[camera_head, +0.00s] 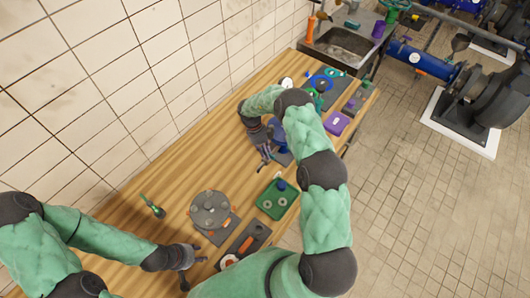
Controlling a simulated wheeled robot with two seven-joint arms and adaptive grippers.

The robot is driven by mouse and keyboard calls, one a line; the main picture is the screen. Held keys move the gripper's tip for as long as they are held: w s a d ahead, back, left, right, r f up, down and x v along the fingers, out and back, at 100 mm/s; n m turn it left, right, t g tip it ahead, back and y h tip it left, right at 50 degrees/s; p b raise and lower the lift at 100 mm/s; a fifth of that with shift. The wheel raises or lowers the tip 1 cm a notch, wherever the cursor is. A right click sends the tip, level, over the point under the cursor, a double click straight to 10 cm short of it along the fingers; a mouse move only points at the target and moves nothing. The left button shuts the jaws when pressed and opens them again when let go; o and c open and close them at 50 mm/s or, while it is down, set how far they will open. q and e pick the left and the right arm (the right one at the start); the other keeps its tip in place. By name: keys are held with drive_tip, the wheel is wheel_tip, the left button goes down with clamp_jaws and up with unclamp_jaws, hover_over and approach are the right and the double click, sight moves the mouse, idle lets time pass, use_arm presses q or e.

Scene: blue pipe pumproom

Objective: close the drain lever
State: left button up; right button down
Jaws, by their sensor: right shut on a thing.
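My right gripper (266,158) is over the middle of the wooden bench, beside a blue fitting on a dark plate (285,157). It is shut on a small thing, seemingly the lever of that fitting. The fingers and wrist hide most of the lever, so its angle cannot be told. My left gripper (193,268) is low over the near part of the bench, left of a dark plate with a white ring. Its fingers are spread apart and nothing shows between them.
A round grey flange (210,209), a green plate with a blue knob (278,199) and a purple block (337,123) sit on the wooden bench (165,185). A sink (341,43) stands beyond. A tiled wall borders the left; pumps stand on the floor at right.

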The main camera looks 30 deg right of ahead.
drive_tip(key=shift+w+d+r, duration=0.15)
drive_tip(key=shift+d+r, duration=0.1)
drive_tip(key=shift+d, duration=0.05)
drive_tip(key=c, duration=1.1)
unclamp_jaws()
drive_tip(key=shift+c, duration=0.2)
drive_tip(key=shift+s+f, duration=0.1)
drive_tip(key=shift+s, duration=0.15)
drive_tip(key=shift+w+a, duration=0.1)
drive_tip(key=shift+w, duration=0.05)
drive_tip(key=shift+w+r, duration=0.1)
drive_tip(key=shift+r, duration=0.1)
drive_tip(key=v, duration=1.1)
drive_tip(key=shift+r, duration=0.25)
drive_tip(key=shift+f, duration=0.1)
